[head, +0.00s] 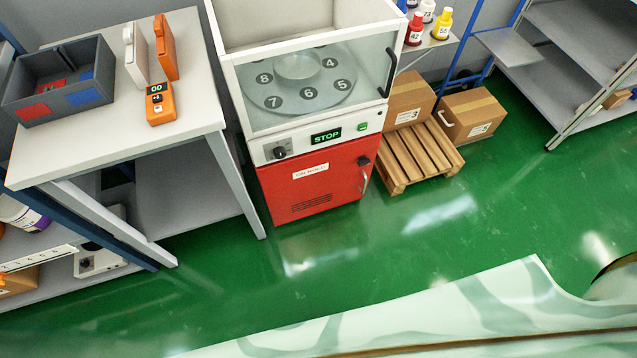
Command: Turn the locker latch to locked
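The locker is the red cabinet (315,188) under the white-framed machine. Its door carries a white label (311,172) and a dark vent grille low down. A dark latch knob (363,161) sits at the door's upper right. Its exact turn angle is too small to read. A pale curved handle (365,180) hangs just below the latch. Neither of my grippers shows in the head view, and nothing touches the latch.
A grey table (120,150) with a divided bin (60,82) stands left of the machine. A wooden pallet (425,153) with cardboard boxes (470,114) is close on the right. Green floor (340,255) before the locker is clear. A pale green patterned surface (440,318) crosses the bottom.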

